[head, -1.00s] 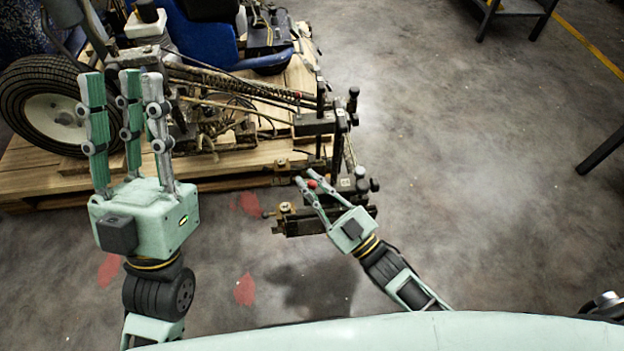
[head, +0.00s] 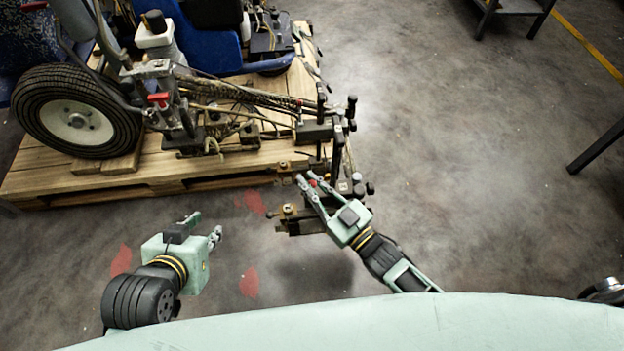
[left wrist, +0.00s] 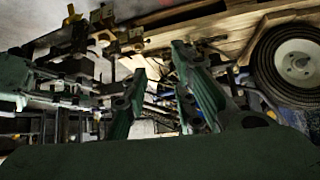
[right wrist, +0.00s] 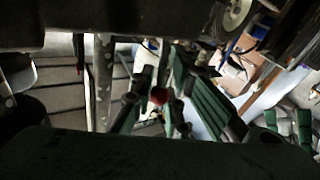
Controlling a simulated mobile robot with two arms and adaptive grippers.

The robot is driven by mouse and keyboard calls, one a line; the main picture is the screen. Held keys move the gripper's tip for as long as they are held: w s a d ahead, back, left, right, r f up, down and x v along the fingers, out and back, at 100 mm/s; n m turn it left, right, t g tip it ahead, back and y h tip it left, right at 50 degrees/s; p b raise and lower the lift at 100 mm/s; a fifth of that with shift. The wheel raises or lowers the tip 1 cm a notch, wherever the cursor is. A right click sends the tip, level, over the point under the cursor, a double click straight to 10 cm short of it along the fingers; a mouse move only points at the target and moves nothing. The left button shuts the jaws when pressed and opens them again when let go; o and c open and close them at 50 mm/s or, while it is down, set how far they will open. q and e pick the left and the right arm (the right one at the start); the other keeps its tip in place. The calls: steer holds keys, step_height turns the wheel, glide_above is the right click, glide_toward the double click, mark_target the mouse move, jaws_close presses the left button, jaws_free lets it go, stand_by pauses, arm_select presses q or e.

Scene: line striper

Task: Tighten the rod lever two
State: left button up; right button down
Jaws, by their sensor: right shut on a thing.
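The rod lever's red knob (head: 314,183) shows at the spray bracket (head: 300,218) on the near side of the line striper. My right gripper (head: 307,180) is shut on the rod lever at this knob. The right wrist view shows the red knob (right wrist: 158,96) between the green fingers; the rest of the lever is mostly hidden. My left gripper (head: 206,228) is low at the left, apart from the machine and empty. Its fingers (left wrist: 155,90) stand apart in the left wrist view. A second red handle (head: 158,97) shows further back on the machine.
The line striper with its black tyre (head: 40,125) stands on a wooden pallet (head: 110,182). Upright posts with black knobs (head: 351,102) rise behind the bracket. Open concrete floor (head: 460,180) lies to the right. A dark table leg (head: 597,148) stands at the right edge.

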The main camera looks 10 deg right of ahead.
steer(key=shift+r+g+p, duration=0.15)
steer(key=shift+g+p, duration=0.15)
steer(key=shift+p, duration=0.6)
steer(key=shift+w+m+h, duration=0.1)
steer(key=shift+m+h, duration=0.2)
arm_select(q)
steer(key=s+a+f+g+y+p, duration=0.1)
steer(key=s+a+g, duration=0.15)
steer(key=s, duration=0.25)
steer(key=s+a+f+g+p, duration=0.1)
steer(key=s+g, duration=0.2)
steer(key=s, duration=0.2)
arm_select(e)
steer(key=shift+w, duration=0.15)
steer(key=g+p, duration=0.1)
steer(key=m+h+p, duration=0.1)
steer(key=p, duration=0.1)
steer(key=shift+w+g, duration=0.35)
steer(key=shift+g, duration=0.05)
arm_select(q)
steer(key=s+x, duration=0.2)
steer(key=x, duration=1.1)
steer(key=shift+s+f+p, duration=0.25)
steer(key=shift+f+p, duration=0.05)
steer(key=shift+f, duration=0.5)
steer(key=shift+d, duration=0.1)
arm_select(e)
steer(key=c, duration=1.9)
jaws_free()
steer(key=shift+w, duration=0.1)
